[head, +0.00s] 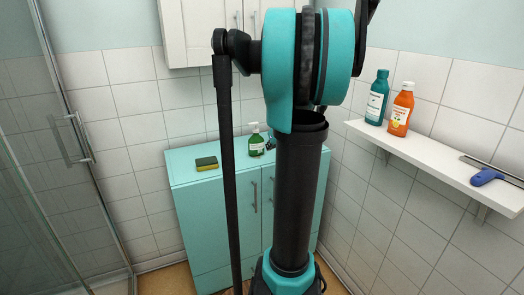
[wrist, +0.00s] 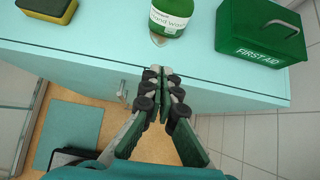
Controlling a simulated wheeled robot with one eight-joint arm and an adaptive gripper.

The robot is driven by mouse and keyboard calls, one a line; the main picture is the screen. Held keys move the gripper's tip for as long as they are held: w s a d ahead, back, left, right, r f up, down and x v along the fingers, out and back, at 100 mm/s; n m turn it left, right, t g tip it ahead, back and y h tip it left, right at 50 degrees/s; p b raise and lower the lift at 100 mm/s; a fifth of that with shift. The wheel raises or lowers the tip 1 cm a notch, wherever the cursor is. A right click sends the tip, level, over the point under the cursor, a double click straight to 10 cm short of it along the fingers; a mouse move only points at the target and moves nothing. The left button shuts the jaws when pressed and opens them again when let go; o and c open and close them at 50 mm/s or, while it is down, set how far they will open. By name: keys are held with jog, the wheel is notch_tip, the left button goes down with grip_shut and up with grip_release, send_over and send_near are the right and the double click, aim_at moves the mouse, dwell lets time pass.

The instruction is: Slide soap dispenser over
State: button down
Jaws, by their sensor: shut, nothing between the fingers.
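The soap dispenser is a green hand-wash bottle (head: 256,140) with a white label and white pump, upright on the turquoise cabinet (head: 200,178). In the wrist view the lower part of the bottle (wrist: 172,17) shows at the top, near the cabinet's front edge; its pump is out of frame there. My gripper (wrist: 167,70) is shut and empty, its fingertips pointing toward the bottle with a small gap between. In the head view a small dark part beside the bottle may be my gripper, but my arm hides most of that area.
A yellow and green sponge (head: 207,163) lies left of the bottle. A green first-aid box (wrist: 262,32) stands to its right. Bare cabinet top separates them. A wall shelf (head: 440,165) holds a teal bottle (head: 377,98), an orange bottle (head: 401,110) and a blue-handled squeegee (head: 487,177).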

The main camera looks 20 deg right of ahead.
aim_at(259, 151)
jog(key=shift+m, duration=0.3)
jog(key=x, duration=1)
jog(key=shift+w+d+r, duration=0.1)
jog(key=shift+d, duration=0.2)
jog(key=w, duration=0.2)
jog(key=shift+w, duration=1)
